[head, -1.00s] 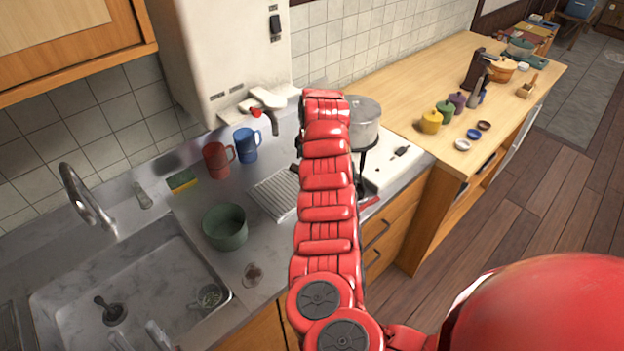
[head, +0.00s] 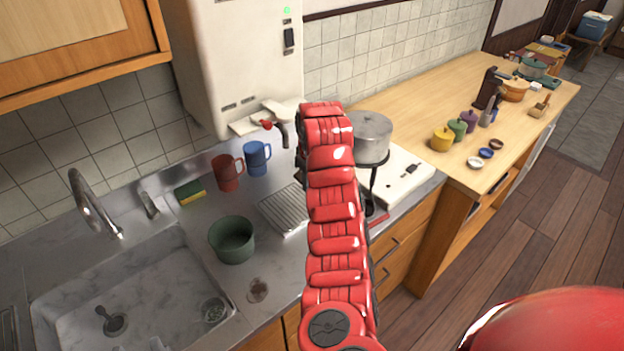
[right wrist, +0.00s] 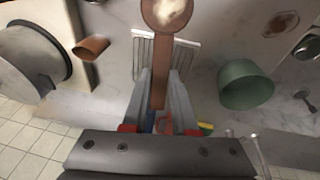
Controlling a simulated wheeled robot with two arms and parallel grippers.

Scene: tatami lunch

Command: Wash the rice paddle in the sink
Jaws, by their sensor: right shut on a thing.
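The rice paddle (right wrist: 160,75) is brown wood with white rice stuck on its head (right wrist: 170,12). In the right wrist view my right gripper (right wrist: 160,88) is shut on its handle, above the grill tray and counter. In the head view my red right arm hides this gripper and the paddle.
A green bowl (head: 232,242), red mug (head: 227,174), blue mug (head: 257,158) and sponge (head: 190,192) stand between the sink and my right arm. A small round item (head: 257,290) lies at the counter's front. A steel pot (head: 372,138) stands right of the arm.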

